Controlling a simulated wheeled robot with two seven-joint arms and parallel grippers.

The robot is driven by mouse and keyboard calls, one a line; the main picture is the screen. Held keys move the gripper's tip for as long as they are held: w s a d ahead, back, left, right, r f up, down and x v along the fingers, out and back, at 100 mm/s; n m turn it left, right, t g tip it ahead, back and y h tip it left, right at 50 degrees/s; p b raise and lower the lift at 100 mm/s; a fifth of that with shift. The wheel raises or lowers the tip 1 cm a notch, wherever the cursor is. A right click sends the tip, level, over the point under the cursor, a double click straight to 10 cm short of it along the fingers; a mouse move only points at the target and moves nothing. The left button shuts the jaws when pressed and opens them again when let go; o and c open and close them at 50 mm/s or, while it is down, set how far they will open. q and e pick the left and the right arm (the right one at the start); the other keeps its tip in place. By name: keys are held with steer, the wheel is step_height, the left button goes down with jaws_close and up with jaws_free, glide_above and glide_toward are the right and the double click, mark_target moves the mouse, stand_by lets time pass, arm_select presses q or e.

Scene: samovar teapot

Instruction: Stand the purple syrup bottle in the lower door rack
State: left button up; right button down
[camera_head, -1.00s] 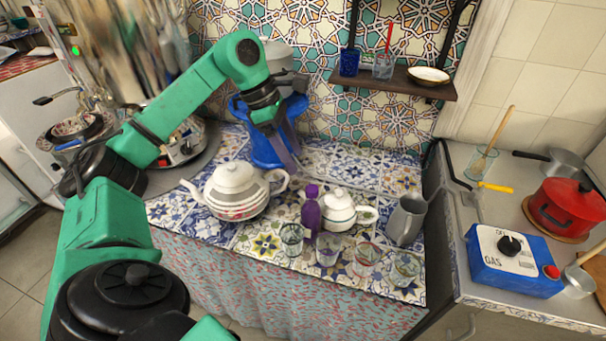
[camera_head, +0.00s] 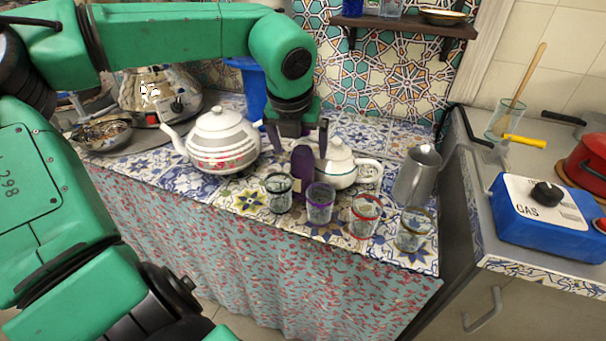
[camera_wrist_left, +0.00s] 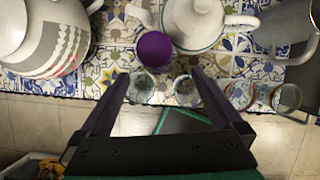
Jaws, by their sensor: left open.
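The purple syrup bottle (camera_head: 303,168) stands upright on the tiled counter, between the large striped teapot and the small white teapot. My left gripper (camera_head: 299,146) points down just above it, open, with a finger on either side of the bottle's line in the head view. In the left wrist view, the bottle (camera_wrist_left: 153,50) shows as a purple round just past the open, empty fingertips (camera_wrist_left: 160,78). The gripper hides part of the bottle's top in the head view. My right gripper and the lower door rack are not in view.
A striped teapot (camera_head: 222,142) is left of the bottle; a small white teapot (camera_head: 341,168) is close on its right. Several glasses, including a purple-rimmed one (camera_head: 320,203), line the front. A grey pitcher (camera_head: 416,178) stands right. A blue gas box (camera_head: 545,215) sits on the right counter.

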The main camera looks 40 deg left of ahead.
mark_target(302, 163)
arm_select(q)
steer(key=x, duration=0.7)
steer(key=shift+w+a+f, duration=0.15)
steer(key=shift+f, duration=0.15)
steer(key=c, duration=1.5)
steer(key=shift+r, duration=0.1)
jaws_close()
steer(key=shift+r, duration=0.1)
